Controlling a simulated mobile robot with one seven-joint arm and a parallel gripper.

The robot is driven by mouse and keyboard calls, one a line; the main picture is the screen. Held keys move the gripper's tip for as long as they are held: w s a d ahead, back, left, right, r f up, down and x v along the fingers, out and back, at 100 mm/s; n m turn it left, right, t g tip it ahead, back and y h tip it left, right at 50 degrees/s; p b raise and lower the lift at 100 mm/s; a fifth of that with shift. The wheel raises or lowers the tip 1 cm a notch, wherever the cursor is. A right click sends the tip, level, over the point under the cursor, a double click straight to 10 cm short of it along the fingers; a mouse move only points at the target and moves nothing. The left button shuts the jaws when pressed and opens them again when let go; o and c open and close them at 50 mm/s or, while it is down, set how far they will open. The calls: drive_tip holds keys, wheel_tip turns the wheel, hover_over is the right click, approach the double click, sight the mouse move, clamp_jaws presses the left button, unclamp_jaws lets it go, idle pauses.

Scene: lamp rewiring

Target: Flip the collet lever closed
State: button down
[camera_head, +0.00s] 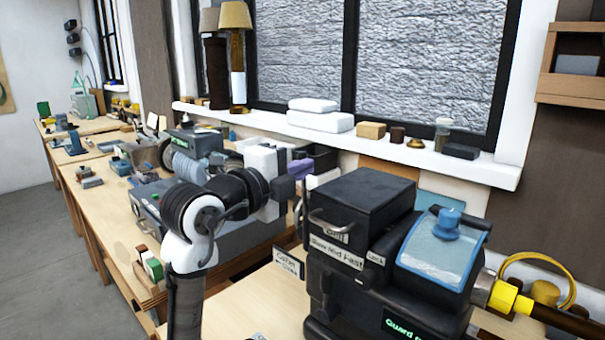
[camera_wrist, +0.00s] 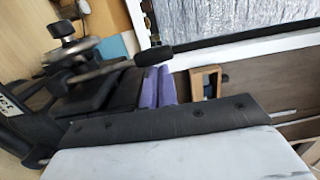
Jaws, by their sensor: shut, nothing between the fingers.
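The black machine (camera_head: 365,215) stands at the front right in the head view, with labels reading "Slow Mid Fast" and "Lock". A small sign beginning "Collet" (camera_head: 289,264) is beside its left side. In the wrist view a metal bar with a black knob (camera_wrist: 152,57) runs from a round metal hub (camera_wrist: 66,30); it may be the collet lever, but I cannot tell its position. My gripper (camera_head: 272,172) is shut and empty, raised behind and left of the machine in the head view. Its fingertips are hard to make out, and no contact with the lever shows.
A clear blue guard (camera_head: 438,252) with a blue knob covers the machine's right part. A grey machine (camera_head: 225,238) stands on the bench behind my arm. The window sill (camera_head: 400,152) holds boxes. A purple object (camera_wrist: 158,88) and a wooden frame (camera_wrist: 206,82) show in the wrist view.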

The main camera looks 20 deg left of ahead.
drive_tip(key=w+a+f+n+b, duration=0.2)
drive_tip(key=a+n, duration=0.3)
drive_tip(key=a, duration=0.3)
drive_tip(key=shift+w+a+n+b, duration=0.3)
drive_tip(key=shift+w+b, duration=0.1)
drive_tip(key=shift+w, duration=0.15)
drive_tip(key=shift+f, duration=0.15)
drive_tip(key=shift+d, duration=0.1)
